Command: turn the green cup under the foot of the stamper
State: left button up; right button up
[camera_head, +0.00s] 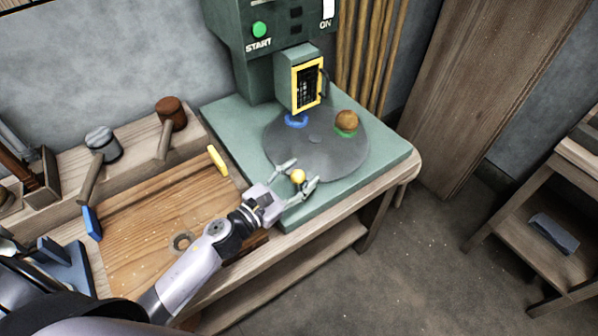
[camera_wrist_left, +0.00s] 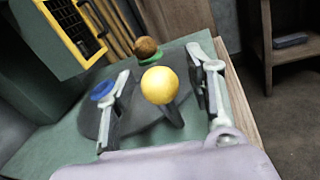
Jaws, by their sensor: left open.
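The green stamper (camera_head: 262,60) stands at the back with a yellow-framed barred guard (camera_head: 307,83) on its front; its foot is hidden. A round grey turntable (camera_head: 315,152) lies below it. The green cup (camera_head: 346,133), holding a brown ball (camera_head: 346,120), sits at the turntable's right side. A blue cup (camera_head: 296,121) sits close to the guard's lower left. A yellow knob (camera_head: 298,176) stands on a dark stem at the turntable's front. My left gripper (camera_head: 299,177) is open, its fingers either side of the knob; in the wrist view the knob (camera_wrist_left: 159,85) shows between them. My right gripper is not seen.
A wooden bench board (camera_head: 150,215) lies left of the stamper's green base (camera_head: 385,155), with a yellow bar (camera_head: 217,160) on it. Mallets (camera_head: 103,144) stand in a wooden rack behind. A wooden shelf (camera_head: 530,250) stands right, across open floor.

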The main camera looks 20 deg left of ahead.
pick_arm(q)
jog(key=shift+c, duration=0.5)
grip_shut()
